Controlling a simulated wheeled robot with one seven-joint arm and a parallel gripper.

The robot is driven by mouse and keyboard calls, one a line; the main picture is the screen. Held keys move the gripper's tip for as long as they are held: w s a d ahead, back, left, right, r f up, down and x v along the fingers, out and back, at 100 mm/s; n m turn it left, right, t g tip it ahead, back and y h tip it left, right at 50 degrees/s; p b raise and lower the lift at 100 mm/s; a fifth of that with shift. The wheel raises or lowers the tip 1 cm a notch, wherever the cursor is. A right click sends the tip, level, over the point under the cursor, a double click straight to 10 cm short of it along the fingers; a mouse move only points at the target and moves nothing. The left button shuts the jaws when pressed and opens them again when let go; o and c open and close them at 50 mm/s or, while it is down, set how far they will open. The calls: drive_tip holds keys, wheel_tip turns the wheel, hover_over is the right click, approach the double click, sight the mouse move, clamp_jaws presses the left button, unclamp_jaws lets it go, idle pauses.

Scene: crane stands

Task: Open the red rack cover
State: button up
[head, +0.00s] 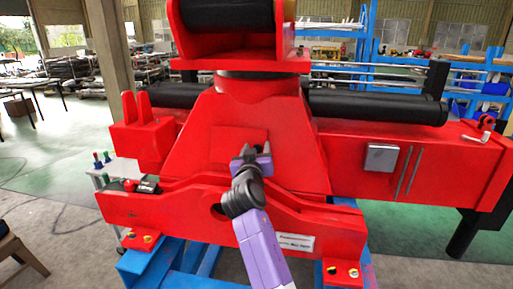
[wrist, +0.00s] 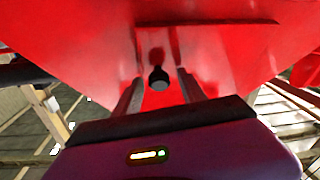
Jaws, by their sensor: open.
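The red rack cover (head: 222,148) appears as a flat, nearly square panel on the sloped front of the red crane body, partly hidden behind my gripper. It looks closed against that face. In the wrist view, a small round black knob (wrist: 158,79) stands out from the red surface. My gripper (head: 250,150) is open in front of the panel. In the wrist view its two dark fingers lie left and right of the knob, with gaps on both sides. I cannot tell how deep the knob sits between the fingertips.
A red beam (head: 150,206) with a round hole crosses below the panel, close under my arm. Blue stand legs (head: 152,262) support the crane. A grey box (head: 381,157) is fixed at the right. A small cart (head: 118,168) stands at the left. Open floor lies farther left.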

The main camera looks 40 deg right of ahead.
drive_tip(key=shift+c, duration=0.2)
clamp_jaws()
idle(1.3)
